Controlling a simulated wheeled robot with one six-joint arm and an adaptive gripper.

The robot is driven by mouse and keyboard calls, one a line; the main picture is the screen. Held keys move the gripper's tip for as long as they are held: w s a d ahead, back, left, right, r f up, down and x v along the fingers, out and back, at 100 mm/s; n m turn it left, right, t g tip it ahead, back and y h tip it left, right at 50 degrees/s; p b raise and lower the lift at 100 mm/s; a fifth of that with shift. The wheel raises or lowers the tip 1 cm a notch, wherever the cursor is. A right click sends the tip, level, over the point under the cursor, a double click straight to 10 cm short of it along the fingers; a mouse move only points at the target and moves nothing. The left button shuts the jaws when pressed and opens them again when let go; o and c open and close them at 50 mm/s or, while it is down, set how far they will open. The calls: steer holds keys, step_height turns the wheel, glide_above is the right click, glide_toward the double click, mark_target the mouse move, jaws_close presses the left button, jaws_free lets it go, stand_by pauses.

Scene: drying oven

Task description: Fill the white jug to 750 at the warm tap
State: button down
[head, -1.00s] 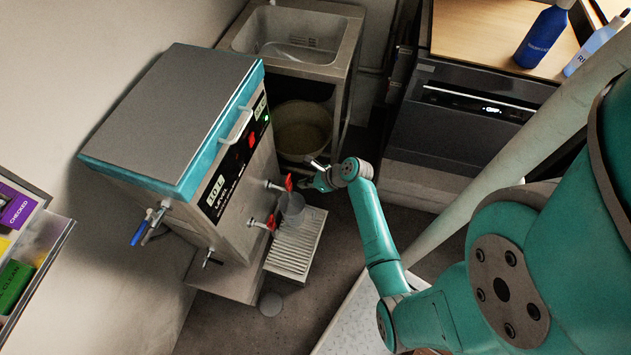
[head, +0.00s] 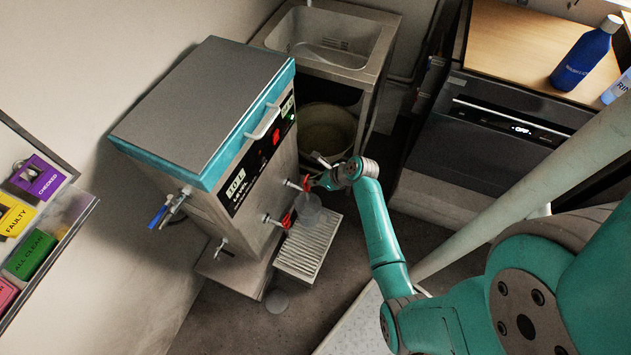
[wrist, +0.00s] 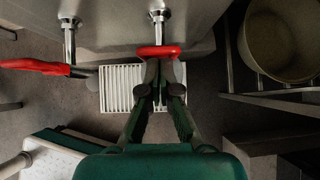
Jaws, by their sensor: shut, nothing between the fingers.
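The jug (head: 309,210) looks grey and translucent in the head view and sits under the taps at the drip tray (head: 308,248). I cannot read its level, and I cannot make it out in the wrist view. The far tap has a red handle (head: 305,183), which also shows in the wrist view (wrist: 158,51). The near tap has a red handle (head: 287,220); in the wrist view it points left (wrist: 35,66). My gripper (head: 318,182) is shut and empty, its fingertips (wrist: 160,68) right at the far tap's handle. I cannot tell whether they touch it.
The steel water unit (head: 205,105) with a teal rim carries the taps. A sink (head: 330,40) stands behind it, with a bucket (head: 328,128) below. A dark oven (head: 490,150) is at right.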

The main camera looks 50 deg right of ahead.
mark_target(306, 177)
steer(key=g, duration=0.1)
steer(key=w, duration=0.1)
steer(key=w+g, duration=0.1)
steer(key=shift+a+r+g+h, duration=0.3)
steer(key=shift+h, duration=0.1)
steer(key=shift+w+a+g+h, duration=0.25)
steer(key=shift+w+g, duration=0.3)
steer(key=shift+g, duration=0.45)
steer(key=shift+s+d, duration=0.1)
stand_by(6.2)
